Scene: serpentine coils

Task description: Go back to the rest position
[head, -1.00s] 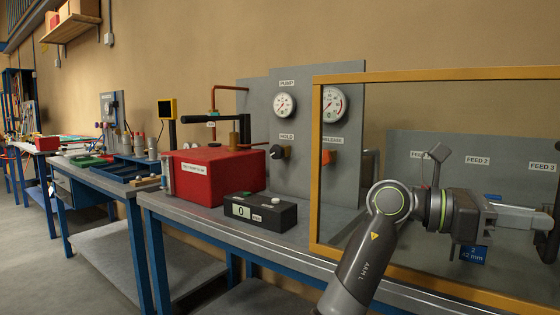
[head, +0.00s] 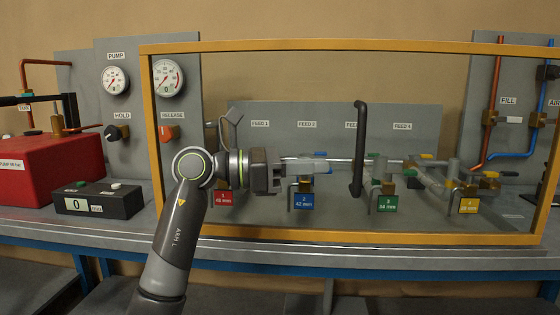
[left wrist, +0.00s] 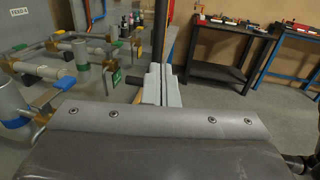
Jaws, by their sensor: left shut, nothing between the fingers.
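My left arm rises at the centre-left of the head view, and its left gripper (head: 335,165) reaches rightward in front of the yellow-framed clear guard (head: 330,46). The fingers lie close to the guard's black upright handle (head: 358,148). Whether they touch it cannot be told. In the left wrist view the two pale fingers of the left gripper (left wrist: 161,72) are together, with nothing between them. The black handle (left wrist: 160,35) stands just beyond their tips. My right gripper is not in view.
Behind the guard are pipe stubs with coloured tags, including a green tag (head: 385,204). A red box (head: 50,168) and a black counter box (head: 100,198) stand at the left. The wrist view shows open floor (left wrist: 280,105) and a dark workbench (left wrist: 222,58).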

